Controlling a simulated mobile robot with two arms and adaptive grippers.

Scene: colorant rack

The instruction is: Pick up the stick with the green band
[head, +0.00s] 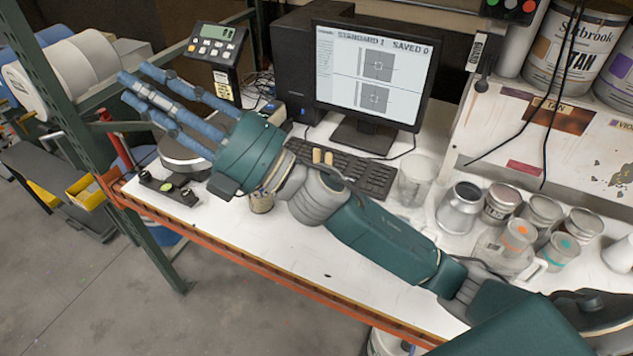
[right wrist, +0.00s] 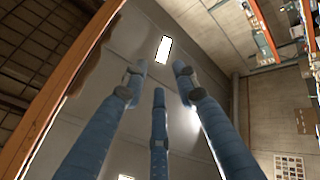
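No stick with a green band can be made out in either view. Two short tan stick-like ends (head: 322,157) show just above my right forearm, in front of the keyboard; their lower parts are hidden and no green shows on them. My right gripper (head: 146,84) reaches over the left part of the bench, its blue fingers extended, apart and empty. The right wrist view shows the fingers (right wrist: 158,85) spread, with only ceiling and walls beyond. A small can (head: 262,201) stands below the gripper's palm, partly hidden. My left gripper is not in view.
A scale with a display (head: 214,45) stands behind the right gripper. A monitor (head: 373,75) and keyboard (head: 365,178) are behind the arm. Several cans and cups, including a silver can (head: 460,207), crowd the right. The bench's front strip (head: 290,248) is mostly clear.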

